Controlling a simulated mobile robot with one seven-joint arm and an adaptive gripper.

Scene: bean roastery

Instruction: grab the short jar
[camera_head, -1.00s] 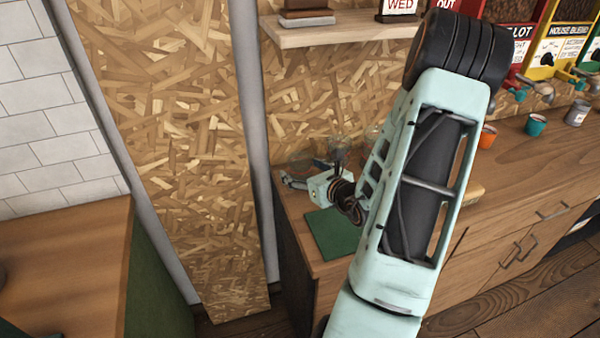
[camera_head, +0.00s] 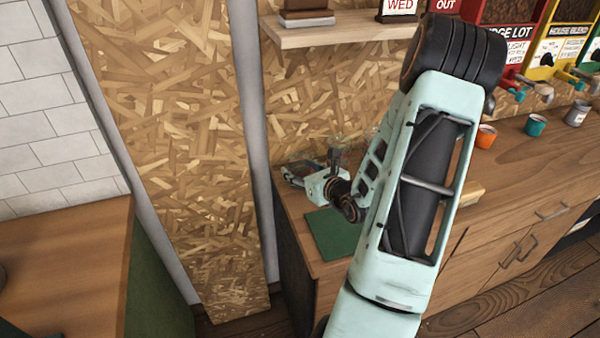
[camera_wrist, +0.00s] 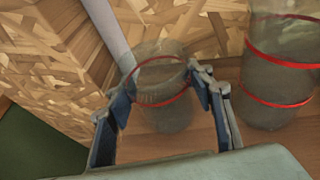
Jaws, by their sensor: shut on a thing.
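The short jar (camera_wrist: 160,80) is clear glass with red bands and stands between my fingers in the wrist view. My gripper (camera_wrist: 165,97) is shut on it, one blue finger pad at each side. A larger clear jar with red bands (camera_wrist: 278,75) stands to the right, apart from the fingers. In the head view my gripper (camera_head: 306,174) is at the back left of the wooden counter (camera_head: 420,268), near the wall. The jar in its grip is hard to make out there.
A green mat (camera_head: 330,232) lies on the counter in front of my gripper. The chipboard wall (camera_head: 190,130) is close behind and left. A wooden shelf (camera_head: 340,28) hangs above. Orange (camera_head: 486,136) and teal (camera_head: 536,125) cups stand far right.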

